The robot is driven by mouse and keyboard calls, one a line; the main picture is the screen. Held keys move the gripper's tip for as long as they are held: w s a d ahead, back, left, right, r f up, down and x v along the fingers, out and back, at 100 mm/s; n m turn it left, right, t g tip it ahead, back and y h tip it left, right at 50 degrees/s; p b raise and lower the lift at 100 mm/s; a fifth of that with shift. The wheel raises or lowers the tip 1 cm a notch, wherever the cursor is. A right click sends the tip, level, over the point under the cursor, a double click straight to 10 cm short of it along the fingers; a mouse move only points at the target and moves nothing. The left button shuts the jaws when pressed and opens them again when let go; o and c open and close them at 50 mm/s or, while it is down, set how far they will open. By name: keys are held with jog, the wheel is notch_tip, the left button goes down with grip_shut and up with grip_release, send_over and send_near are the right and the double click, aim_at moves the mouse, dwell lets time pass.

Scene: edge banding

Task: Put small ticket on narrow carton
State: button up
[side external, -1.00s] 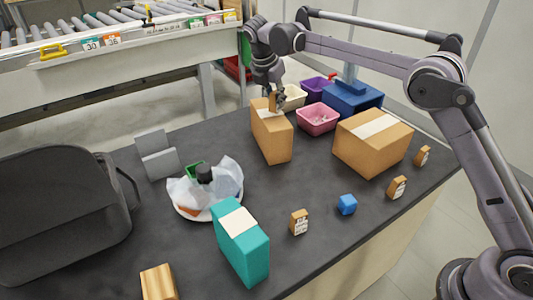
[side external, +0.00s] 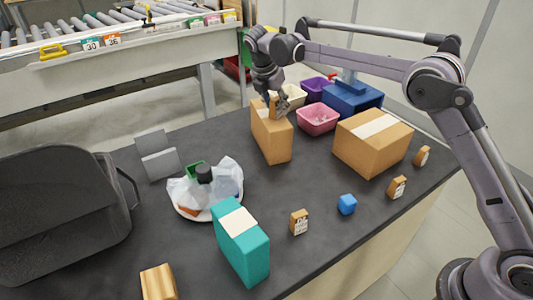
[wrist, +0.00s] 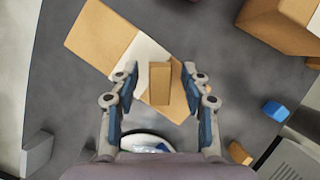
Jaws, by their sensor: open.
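The narrow carton (side external: 271,139) is a tall brown box with a pale strip across its top, standing on the dark table. In the wrist view the carton (wrist: 97,35) runs diagonally beneath my gripper. The small ticket (side external: 274,106) is a small tan block at the carton's top. In the wrist view the ticket (wrist: 160,83) lies between my fingers, over the carton top, and appears to rest on it. My gripper (wrist: 158,80) is open, with a gap on both sides of the ticket. In the side view my gripper (side external: 282,103) partly hides the contact.
A wide carton (side external: 373,143) stands to the right, with pink (side external: 318,119) and blue (side external: 354,98) bins behind. A teal box (side external: 241,246), a blue cube (side external: 347,205), a plate (side external: 204,212) and several small tagged blocks stand nearer. Bare table lies around the narrow carton.

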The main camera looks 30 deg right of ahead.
jog(key=v, duration=1.2)
jog(key=s+d+r+m+t+y, duration=0.1)
jog(key=s+d+r+m+y, duration=0.1)
jog(key=s+d+r+m, duration=0.35)
jog(key=s+f+m+t, duration=0.1)
jog(key=s+f+m, duration=0.4)
jog(key=s, duration=0.4)
jog(key=s+d+f+m+t+y, duration=0.1)
jog(key=s+f+m+t, duration=0.1)
jog(key=s+f+m, duration=0.3)
jog(key=s+d+f+m+t+y, duration=0.1)
jog(key=s+f+m, duration=0.4)
jog(key=s, duration=0.8)
jog(key=shift+s+m, duration=0.25)
jog(key=shift+m, duration=0.7)
jog(key=shift+d+f, duration=0.1)
jog(key=shift+d, duration=0.05)
